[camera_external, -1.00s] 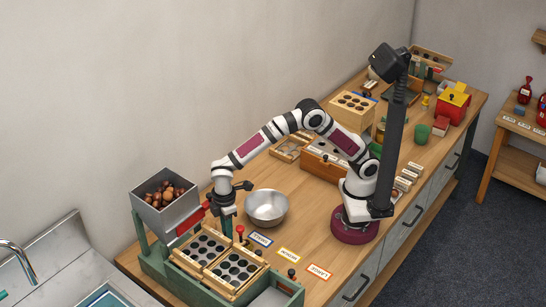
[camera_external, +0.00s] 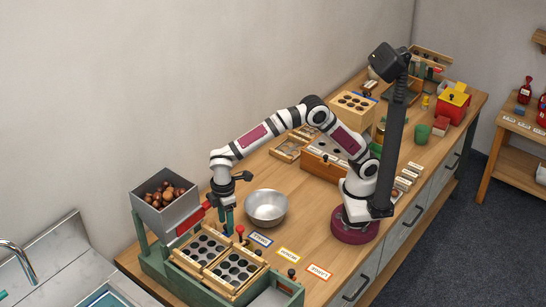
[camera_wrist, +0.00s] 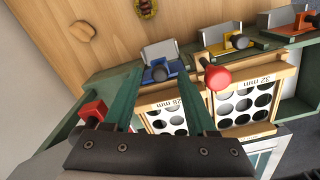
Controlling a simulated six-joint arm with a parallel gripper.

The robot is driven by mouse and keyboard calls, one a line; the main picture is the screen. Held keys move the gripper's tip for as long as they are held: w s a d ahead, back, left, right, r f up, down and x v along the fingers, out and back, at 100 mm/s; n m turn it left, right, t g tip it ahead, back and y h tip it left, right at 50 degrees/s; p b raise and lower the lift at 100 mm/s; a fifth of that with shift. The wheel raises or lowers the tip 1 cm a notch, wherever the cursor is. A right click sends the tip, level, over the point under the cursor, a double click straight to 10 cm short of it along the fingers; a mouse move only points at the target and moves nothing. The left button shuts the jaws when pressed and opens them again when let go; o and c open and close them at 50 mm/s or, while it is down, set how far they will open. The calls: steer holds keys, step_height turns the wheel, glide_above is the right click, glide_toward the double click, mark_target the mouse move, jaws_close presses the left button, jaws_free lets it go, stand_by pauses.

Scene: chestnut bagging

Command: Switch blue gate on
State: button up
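The blue gate (camera_wrist: 165,67) shows in the wrist view as a blue plate with a dark knob, in front of a grey chute at the green frame's edge. My gripper (camera_wrist: 160,68) is open, one green finger on each side of the knob. I cannot tell whether either finger touches it. In the outside view, my gripper (camera_external: 226,221) points down at the frame's back edge, left of the red-topped lever (camera_external: 240,230). Only a bit of blue shows below its fingers there.
The red ball knob (camera_wrist: 218,78) stands close right of my fingers. The yellow gate (camera_wrist: 226,45) and orange gate (camera_wrist: 291,27) lie further right. Wooden hole trays (camera_external: 204,248) sit in the green frame. The chestnut hopper (camera_external: 170,213) is left; a metal bowl (camera_external: 266,208) stands behind.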

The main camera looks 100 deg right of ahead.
step_height(320, 180, up, 16)
stand_by(0.5)
steer(key=shift+f, duration=0.15)
steer(key=s+d+f+m, duration=0.1)
steer(key=s+d+m, duration=0.4)
steer(key=s, duration=0.8)
steer(key=s+d+f+m+y, duration=0.1)
steer(key=s+f+m, duration=0.1)
steer(key=s+f, duration=0.3)
steer(key=s+d+f+m, duration=0.2)
steer(key=s+f, duration=0.4)
steer(key=s, duration=0.7)
steer(key=shift+d+m+y, duration=0.3)
steer(key=shift+m+y, duration=0.1)
steer(key=shift+m, duration=0.2)
